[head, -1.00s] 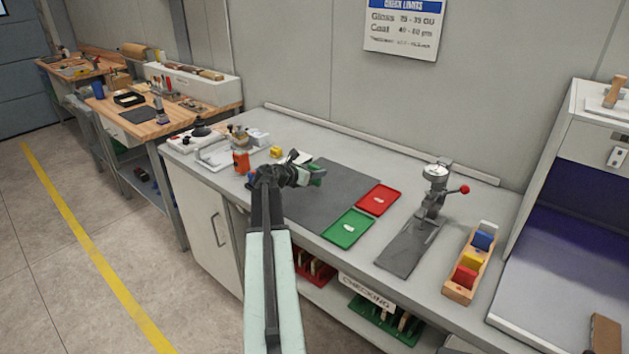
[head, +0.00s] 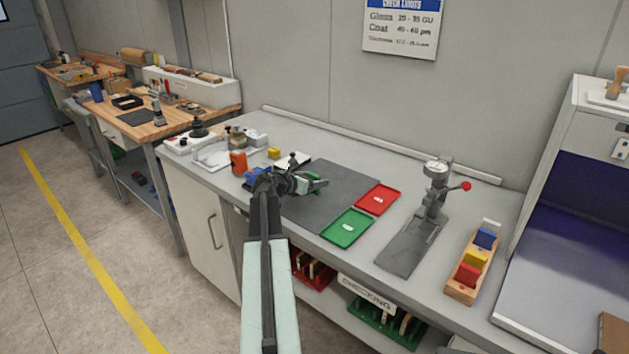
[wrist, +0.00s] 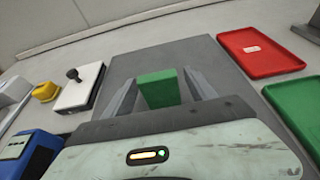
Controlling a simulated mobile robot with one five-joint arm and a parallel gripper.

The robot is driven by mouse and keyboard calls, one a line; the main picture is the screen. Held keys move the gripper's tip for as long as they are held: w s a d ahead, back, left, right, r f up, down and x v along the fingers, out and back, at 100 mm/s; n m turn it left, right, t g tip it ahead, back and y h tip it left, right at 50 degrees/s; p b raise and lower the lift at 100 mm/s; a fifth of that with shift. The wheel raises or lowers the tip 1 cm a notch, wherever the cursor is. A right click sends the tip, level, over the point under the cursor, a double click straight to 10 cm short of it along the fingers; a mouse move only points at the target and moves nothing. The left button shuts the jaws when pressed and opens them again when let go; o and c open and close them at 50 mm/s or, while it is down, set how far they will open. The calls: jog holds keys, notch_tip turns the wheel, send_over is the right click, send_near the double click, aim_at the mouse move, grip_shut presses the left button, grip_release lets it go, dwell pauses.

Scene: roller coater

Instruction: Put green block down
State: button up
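My gripper (head: 312,181) is at the far left part of the dark grey mat (head: 335,187), low over it. In the wrist view its two fingers (wrist: 160,92) stand apart, one on each side of the green block (wrist: 159,90), with narrow gaps beside the block. The block shows its top and near face, roughly upright between the fingers. In the head view the gripper mostly hides it. I cannot tell whether its underside touches the mat.
A green tray (head: 347,228) and a red tray (head: 377,199) lie right of the mat. A white device with a black knob (wrist: 80,88), a yellow object (head: 273,153), a blue object (wrist: 28,155) and an orange one (head: 238,163) stand left. A gauge stand (head: 436,190) is farther right.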

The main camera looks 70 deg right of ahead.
jog(key=shift+r+p, duration=0.3)
jog(key=p+v, duration=0.3)
jog(key=v, duration=0.9)
jog(key=shift+f+p, duration=0.2)
jog(key=shift+p, duration=0.2)
